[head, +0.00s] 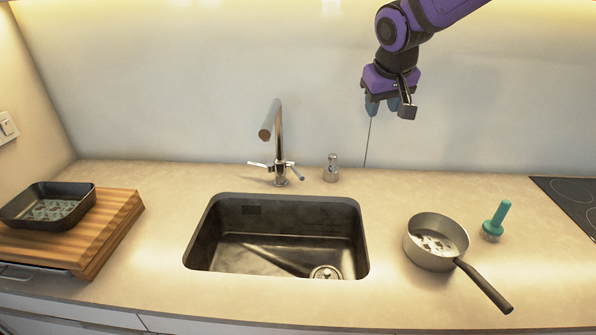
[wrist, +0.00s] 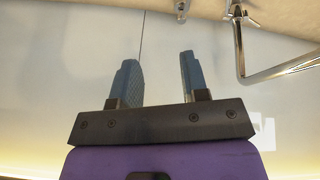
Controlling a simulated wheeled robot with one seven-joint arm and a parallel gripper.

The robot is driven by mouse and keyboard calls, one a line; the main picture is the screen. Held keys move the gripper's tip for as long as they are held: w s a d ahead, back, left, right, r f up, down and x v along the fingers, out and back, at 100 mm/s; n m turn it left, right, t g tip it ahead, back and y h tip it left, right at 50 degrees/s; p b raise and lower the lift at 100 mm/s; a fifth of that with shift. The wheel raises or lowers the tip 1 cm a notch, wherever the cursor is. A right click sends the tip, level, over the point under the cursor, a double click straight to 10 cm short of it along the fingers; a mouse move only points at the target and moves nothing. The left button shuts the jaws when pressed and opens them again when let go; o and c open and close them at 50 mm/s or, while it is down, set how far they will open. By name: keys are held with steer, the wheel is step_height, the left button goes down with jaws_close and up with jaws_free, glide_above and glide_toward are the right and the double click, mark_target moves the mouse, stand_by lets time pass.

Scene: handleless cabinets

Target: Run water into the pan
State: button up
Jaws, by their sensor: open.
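A grey saucepan (head: 437,243) with a long dark handle stands on the counter to the right of the sink (head: 276,200). Its inside shows some whitish patches that I cannot make out. The chrome faucet (head: 279,140) stands behind the sink, with a lever on each side of its base; part of it shows at the upper right in the wrist view (wrist: 240,45). I cannot see any water running. My gripper (head: 388,106) is up in front of the back wall, right of the faucet and apart from everything. Its two fingers (wrist: 158,80) are spread and empty.
A soap dispenser (head: 331,168) stands right of the faucet. A teal-handled brush (head: 497,220) is right of the saucepan, near the cooktop (head: 570,192). A black pan (head: 48,204) sits on a wooden board (head: 112,225) at left.

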steer(key=w+a+f+n, duration=0.1)
steer(key=w+a+f, duration=0.6)
steer(key=a+f, duration=0.1)
steer(key=n+y, duration=0.1)
glide_toward(298, 172)
steer(key=x, duration=0.9)
steer(key=shift+f, duration=0.15)
jaws_close()
